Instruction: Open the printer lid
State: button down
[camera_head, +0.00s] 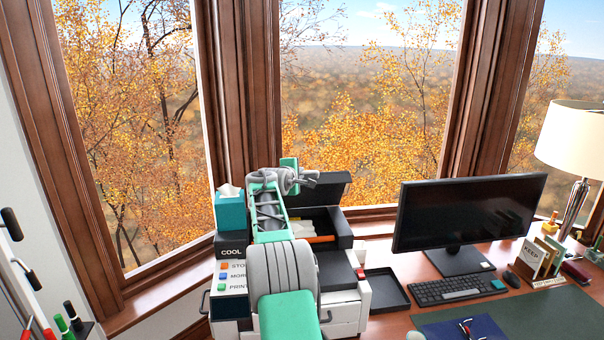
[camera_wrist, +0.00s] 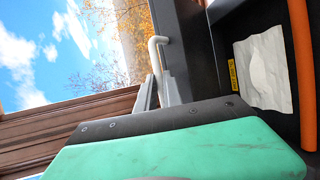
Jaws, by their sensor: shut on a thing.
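The printer (camera_head: 343,312) is a white and dark box on the desk by the window. Its black lid (camera_head: 330,190) stands raised at the back, and the dark inside shows below it. In the wrist view the lid (camera_wrist: 190,45) is a dark panel with a pale hooked handle (camera_wrist: 154,48). My gripper (camera_head: 310,179) is at the left part of the raised lid. In the wrist view my gripper (camera_wrist: 158,92) is shut on the lid handle. Crumpled white paper (camera_wrist: 264,70) and an orange tube (camera_wrist: 302,70) lie inside the printer; my arm hides part of it.
A teal tissue box (camera_head: 229,211) stands left of my arm. A black tray (camera_head: 386,290) lies right of the printer. A monitor (camera_head: 468,215), a keyboard (camera_head: 458,288) and a lamp (camera_head: 580,140) stand farther right. Window frames rise close behind the lid.

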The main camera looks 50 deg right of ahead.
jog(key=shift+w+a+r, duration=0.1)
jog(key=c, duration=1.6)
grip_release()
jog(key=shift+o, duration=0.5)
jog(key=b+v, duration=0.4)
jog(key=v, duration=0.3)
jog(key=shift+s+a, duration=0.2)
jog(key=shift+s, duration=0.2)
